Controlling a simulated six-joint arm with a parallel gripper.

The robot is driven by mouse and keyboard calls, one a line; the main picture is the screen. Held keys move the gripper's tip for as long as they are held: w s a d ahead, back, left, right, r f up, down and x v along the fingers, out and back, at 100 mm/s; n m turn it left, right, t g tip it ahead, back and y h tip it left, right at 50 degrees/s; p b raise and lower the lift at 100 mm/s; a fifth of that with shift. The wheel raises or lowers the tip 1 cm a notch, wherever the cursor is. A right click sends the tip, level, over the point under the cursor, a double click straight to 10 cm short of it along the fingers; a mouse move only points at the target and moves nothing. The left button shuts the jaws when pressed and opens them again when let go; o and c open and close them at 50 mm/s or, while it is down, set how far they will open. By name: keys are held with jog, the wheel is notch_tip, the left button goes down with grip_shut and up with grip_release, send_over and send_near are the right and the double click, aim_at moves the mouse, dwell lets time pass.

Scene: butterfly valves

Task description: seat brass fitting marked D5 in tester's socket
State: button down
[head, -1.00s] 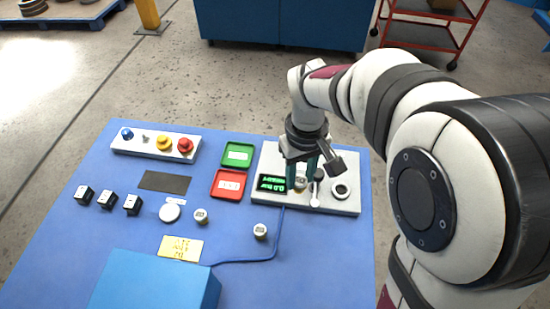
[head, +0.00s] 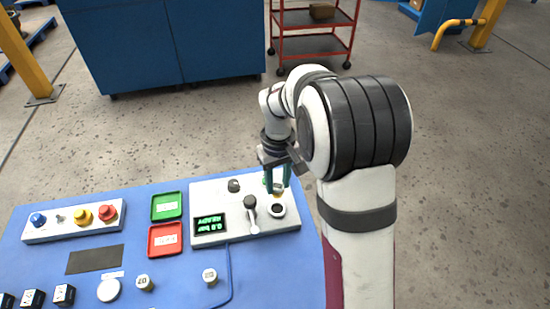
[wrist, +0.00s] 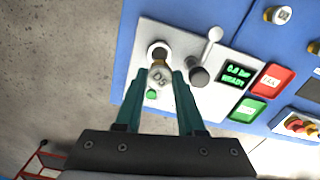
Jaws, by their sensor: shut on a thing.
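The brass fitting marked D5 (wrist: 158,77) is between my gripper's fingertips in the wrist view, its marked pale top facing the camera. In the head view the fitting (head: 277,190) shows small below the fingers. My gripper (head: 277,180) is shut on it, and its teal fingers also show in the wrist view (wrist: 160,82). The tester (head: 212,201) is a pale plate with a ringed dark socket (head: 277,210). The socket also shows in the wrist view (wrist: 157,50), just beyond the fitting, which overlaps its rim there. The height gap between them is unclear.
A dark knob with a pale lever (head: 251,210) stands close to the socket. The display (head: 209,225) reads 0.0 bar, READY. Green (head: 167,206) and red (head: 165,239) trays lie left of the tester. Two other fittings (head: 145,283) (head: 210,276) stand on the blue table.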

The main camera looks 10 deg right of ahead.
aim_at(277, 184)
jog(key=f, duration=0.3)
jog(key=shift+w+f, duration=0.2)
jog(key=shift+f, duration=1.35)
jog(key=shift+f, duration=0.25)
jog(key=shift+f, duration=0.25)
jog(key=shift+f, duration=0.15)
jog(key=shift+f, duration=0.15)
jog(key=shift+f, duration=0.15)
dwell(0.5)
